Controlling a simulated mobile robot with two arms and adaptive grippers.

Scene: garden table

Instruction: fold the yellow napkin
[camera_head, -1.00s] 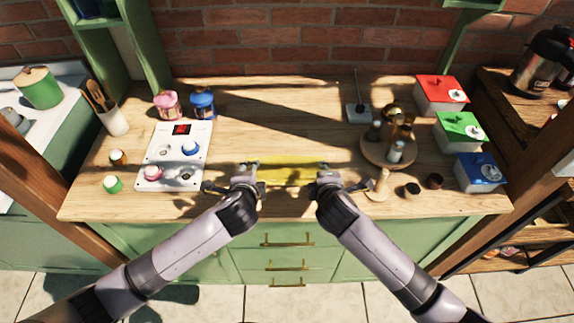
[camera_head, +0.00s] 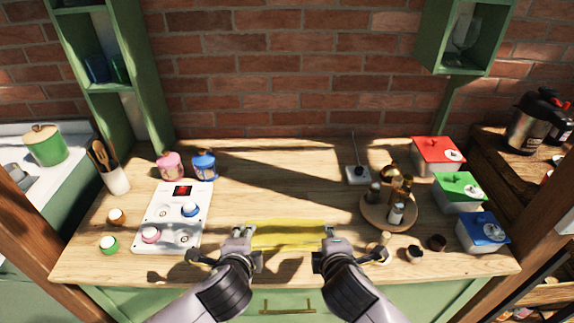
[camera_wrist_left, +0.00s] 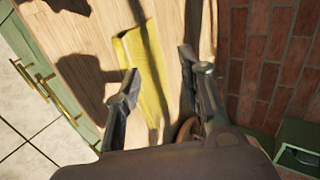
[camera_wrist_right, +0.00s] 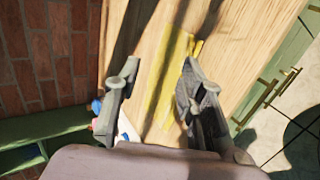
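The yellow napkin (camera_head: 287,237) lies near the front middle of the wooden counter as a wide strip with a shadow along it. It also shows in the left wrist view (camera_wrist_left: 146,75) and the right wrist view (camera_wrist_right: 168,85). My left gripper (camera_head: 241,233) is at its left end, with its fingers (camera_wrist_left: 160,82) spread apart. My right gripper (camera_head: 328,236) is at its right end, also with its fingers (camera_wrist_right: 156,80) apart. I see no cloth clamped between either pair of fingers. Whether the fingertips touch the napkin is unclear.
A white control panel (camera_head: 163,232) with knobs stands to the left, near pink (camera_head: 170,166) and blue (camera_head: 204,166) jars. A round wooden tray (camera_head: 374,213) with bottles is to the right, beside red (camera_head: 436,150), green and blue lidded boxes. The counter behind the napkin is clear.

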